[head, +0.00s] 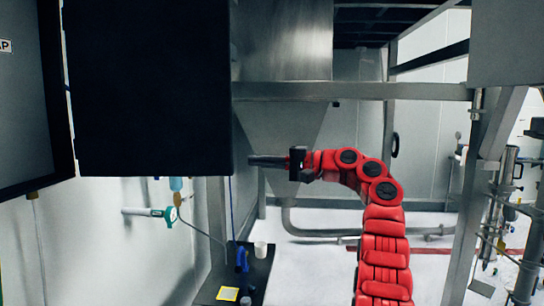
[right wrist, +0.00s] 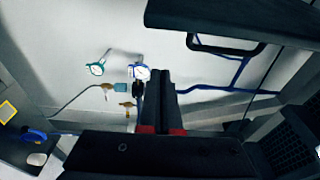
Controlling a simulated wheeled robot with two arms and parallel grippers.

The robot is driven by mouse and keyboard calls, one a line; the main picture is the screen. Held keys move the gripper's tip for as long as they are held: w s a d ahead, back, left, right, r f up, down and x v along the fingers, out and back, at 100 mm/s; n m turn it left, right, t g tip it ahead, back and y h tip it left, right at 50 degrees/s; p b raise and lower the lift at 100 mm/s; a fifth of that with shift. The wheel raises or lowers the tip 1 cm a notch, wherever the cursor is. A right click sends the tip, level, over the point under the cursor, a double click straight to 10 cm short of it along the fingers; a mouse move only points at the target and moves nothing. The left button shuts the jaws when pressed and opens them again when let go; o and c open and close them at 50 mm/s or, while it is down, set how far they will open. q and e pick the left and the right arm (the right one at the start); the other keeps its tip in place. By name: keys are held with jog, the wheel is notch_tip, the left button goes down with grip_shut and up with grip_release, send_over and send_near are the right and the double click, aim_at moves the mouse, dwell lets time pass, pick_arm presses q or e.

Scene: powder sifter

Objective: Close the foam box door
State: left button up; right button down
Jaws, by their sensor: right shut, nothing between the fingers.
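A large flat black panel (head: 148,88), which looks like the foam box door, hangs at the upper left of the head view. Its right and lower edges are free, and its hinge is not clear. My right gripper (head: 251,160) points left, with its fingertips close to the panel's right edge near the lower corner. I cannot tell whether they touch it. In the right wrist view my right gripper (right wrist: 160,73) has its fingers together with nothing between them. A dark slab (right wrist: 235,18) at the top there may be the same panel. My left gripper is out of view.
A metal hopper (head: 283,45) and steel frame beam (head: 400,91) stand behind my right arm. A dark table (head: 258,272) with a white cup (head: 261,249) is below. A green gauge (head: 171,214) is on the left wall. A steel post (head: 480,180) stands right.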

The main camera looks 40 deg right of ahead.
jog(key=shift+w+a+p, duration=0.25)
jog(key=shift+a+p, duration=0.65)
jog(key=shift+a, duration=0.35)
jog(key=shift+w+a+p, duration=0.25)
jog(key=shift+a+p, duration=0.65)
jog(key=shift+a, duration=0.35)
